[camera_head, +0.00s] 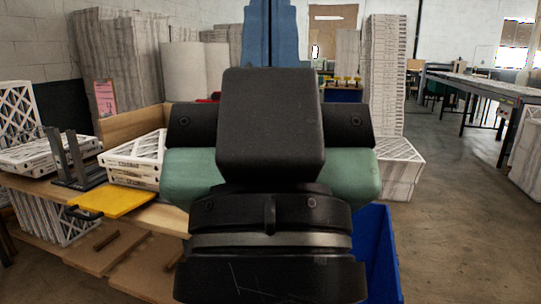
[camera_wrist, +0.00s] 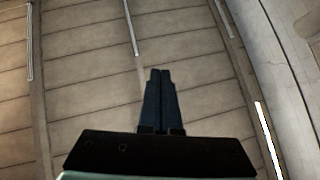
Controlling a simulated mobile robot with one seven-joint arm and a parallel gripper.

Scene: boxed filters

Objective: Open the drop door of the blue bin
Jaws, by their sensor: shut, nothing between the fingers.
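The blue bin (camera_head: 375,252) shows only in part in the head view, low and right of centre. My arm stands in front of it, and the drop door cannot be made out. My gripper (camera_wrist: 158,75) is shut and empty in the wrist view, its two dark blue fingers side by side against the ceiling. In the head view its blue fingers (camera_head: 270,35) point up at the top edge, with the tips cut off. The gripper is well above the bin and apart from it.
A wooden table (camera_head: 160,215) on the left holds boxed filters (camera_head: 137,158), a dark metal stand (camera_head: 70,160) and a yellow board (camera_head: 110,203). Stacked filters (camera_head: 385,80) stand behind. A conveyor (camera_head: 480,88) runs at the right. The concrete floor (camera_head: 450,230) right of the bin is clear.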

